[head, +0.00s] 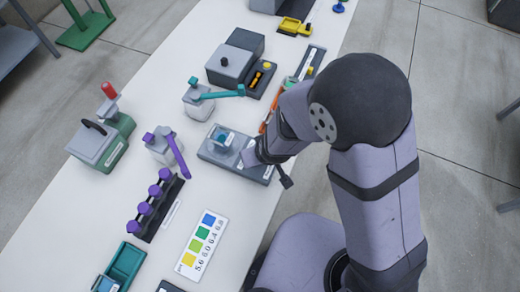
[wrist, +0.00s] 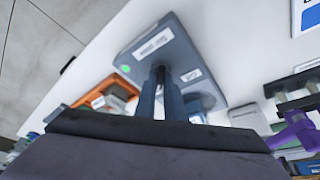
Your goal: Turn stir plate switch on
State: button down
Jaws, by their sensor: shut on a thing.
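The stir plate (head: 214,157) is a low grey-blue box on the white bench, with a small blue-teal vessel (head: 222,138) on top. In the wrist view the plate (wrist: 178,45) shows white labels and a small green spot (wrist: 125,68) near its left corner. My gripper (wrist: 166,76) reaches the plate's labelled side, with its two fingers close together around a small dark part that looks like the switch. The fingers hide most of that part, so its position cannot be told. In the head view my wrist covers the plate's right end.
A grey device (head: 230,65) and a white jar with a teal arm (head: 197,103) stand behind. A white jar with a purple arm (head: 160,146) and a rack with purple caps (head: 157,205) stand to the left. An orange tray (wrist: 100,88) lies near the plate. A colour chart (head: 202,243) lies in front.

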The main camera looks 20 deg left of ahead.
dwell(0.4)
jog(key=c, duration=1.8)
grip_release()
jog(key=shift+c, duration=0.2)
jog(key=p+v, duration=0.4)
jog(key=v, duration=0.3)
jog(key=shift+r, duration=0.15)
jog(key=w+d+r+m+g+h, duration=0.1)
jog(key=w+d+r+m, duration=0.15)
jog(key=d, duration=0.35)
jog(key=w+d+r+m, duration=0.2)
jog(key=d+r, duration=0.1)
jog(key=d, duration=0.4)
jog(key=s+d+r+m+g+h, duration=0.1)
jog(key=s+d+r+m, duration=0.1)
jog(key=d, duration=0.6)
jog(key=s+d+r+m+g+h, duration=0.1)
jog(key=s+d+r+m, duration=0.1)
jog(key=d, duration=0.6)
jog(key=shift+s, duration=0.45)
